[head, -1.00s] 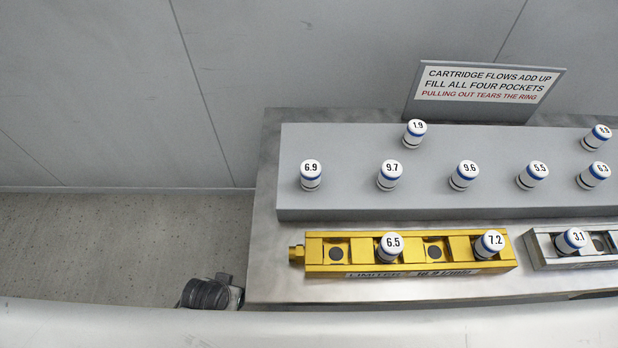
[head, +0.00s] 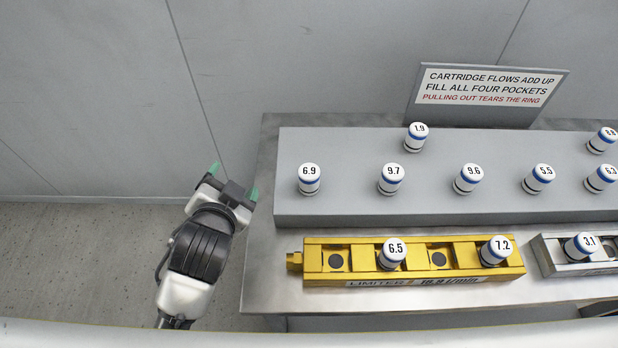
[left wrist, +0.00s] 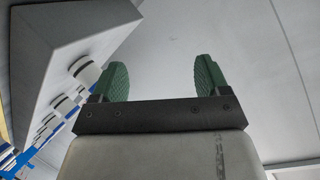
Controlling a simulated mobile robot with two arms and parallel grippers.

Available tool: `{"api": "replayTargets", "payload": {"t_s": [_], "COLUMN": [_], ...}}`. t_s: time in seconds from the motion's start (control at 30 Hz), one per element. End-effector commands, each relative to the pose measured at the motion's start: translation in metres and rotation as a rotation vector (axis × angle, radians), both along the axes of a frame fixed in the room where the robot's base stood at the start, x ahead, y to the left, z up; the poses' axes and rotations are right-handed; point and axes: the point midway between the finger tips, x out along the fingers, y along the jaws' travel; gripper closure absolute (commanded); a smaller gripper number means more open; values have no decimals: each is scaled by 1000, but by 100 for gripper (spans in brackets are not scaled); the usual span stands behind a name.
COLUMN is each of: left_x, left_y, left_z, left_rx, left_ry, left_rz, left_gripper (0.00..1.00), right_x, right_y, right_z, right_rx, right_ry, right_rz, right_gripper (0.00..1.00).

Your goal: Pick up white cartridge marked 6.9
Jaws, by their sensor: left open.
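The white cartridge marked 6.9 (head: 309,180) stands upright at the left end of the grey raised block (head: 340,208), with a blue band below its cap. My left gripper (head: 235,178) is open and empty, to the left of the block and clear of the cartridge. In the left wrist view its two green fingers (left wrist: 160,82) are spread with nothing between them. That view also shows white cartridges at the left, the nearest (left wrist: 84,70) beside the left finger; I cannot read their marks there. My right gripper is not in view.
Cartridges marked 9.7 (head: 391,179), 9.6 (head: 468,179) and others stand along the block. A yellow limiter manifold (head: 360,262) in front holds 6.5 and 7.2, with two empty pockets. A silver manifold (head: 548,262) is at right. A sign (head: 487,91) stands behind.

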Motion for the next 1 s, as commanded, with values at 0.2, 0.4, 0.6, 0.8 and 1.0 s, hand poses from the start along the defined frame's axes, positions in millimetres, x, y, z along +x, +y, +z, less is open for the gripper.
{"api": "replayTargets", "payload": {"t_s": [0.2, 0.4, 0.6, 0.8, 1.0], "left_x": [45, 6, -61, -35, 28], "left_y": [-75, -200, -282, -251, -176], "left_z": [106, 197, 156, 59, 36], "left_rx": [311, 831, 1413, -1183, -840], "left_ry": [-592, -1434, -2281, 1820, 1251], "left_rz": [-246, -584, -1005, 1079, 1106], "left_gripper": [24, 24, 24, 24, 24], "right_x": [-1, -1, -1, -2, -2], "right_y": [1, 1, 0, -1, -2], "right_z": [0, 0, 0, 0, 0], "right_rx": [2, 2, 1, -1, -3], "right_ry": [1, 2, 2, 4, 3], "right_rz": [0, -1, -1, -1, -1], "right_gripper": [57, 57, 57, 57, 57]}}
